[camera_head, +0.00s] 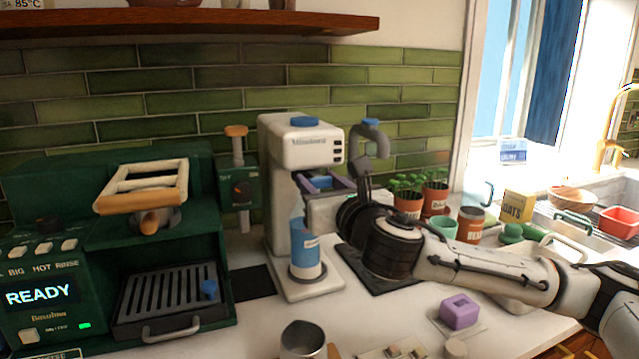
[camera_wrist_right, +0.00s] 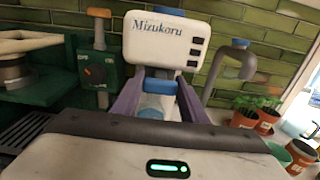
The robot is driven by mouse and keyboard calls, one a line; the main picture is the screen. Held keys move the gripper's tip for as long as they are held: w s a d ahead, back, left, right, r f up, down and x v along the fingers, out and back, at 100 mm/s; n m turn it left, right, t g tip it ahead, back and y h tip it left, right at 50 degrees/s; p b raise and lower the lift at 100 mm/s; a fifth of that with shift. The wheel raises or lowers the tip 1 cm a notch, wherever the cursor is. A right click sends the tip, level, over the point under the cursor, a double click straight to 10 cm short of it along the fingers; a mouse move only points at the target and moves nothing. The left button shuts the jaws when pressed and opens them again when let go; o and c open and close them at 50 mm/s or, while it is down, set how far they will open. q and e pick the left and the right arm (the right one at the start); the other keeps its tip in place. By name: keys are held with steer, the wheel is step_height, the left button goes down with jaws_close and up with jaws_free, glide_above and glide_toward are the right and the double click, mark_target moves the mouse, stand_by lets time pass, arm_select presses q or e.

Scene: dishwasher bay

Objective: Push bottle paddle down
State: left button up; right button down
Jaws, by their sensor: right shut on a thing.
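A white water dispenser marked Mizukoru (camera_head: 303,145) stands on the counter; its front also shows in the wrist view (camera_wrist_right: 166,42). A blue paddle (camera_head: 320,183) sits under its head, and it shows in the wrist view (camera_wrist_right: 160,87). A clear bottle with a blue label (camera_head: 306,250) stands upright on the drip base below. My right gripper (camera_head: 318,178) reaches in from the right under the dispenser's head. Its purple fingers (camera_wrist_right: 159,82) are on both sides of the blue paddle and shut on it. My left gripper is not in view.
A green espresso machine (camera_head: 60,235) stands at the left. A metal cup (camera_head: 302,340) and a purple block (camera_head: 459,311) are at the front. Potted plants (camera_head: 407,200) and a grey curved spout (camera_head: 370,140) are behind my right arm. A sink is at the far right.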

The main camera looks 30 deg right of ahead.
step_height(320, 180, down, 4)
steer(key=shift+f+b, duration=0.25)
steer(key=shift+b, duration=0.75)
steer(key=c, duration=1.1)
jaws_free()
steer(key=shift+f, duration=0.1)
steer(key=shift+s, duration=0.1)
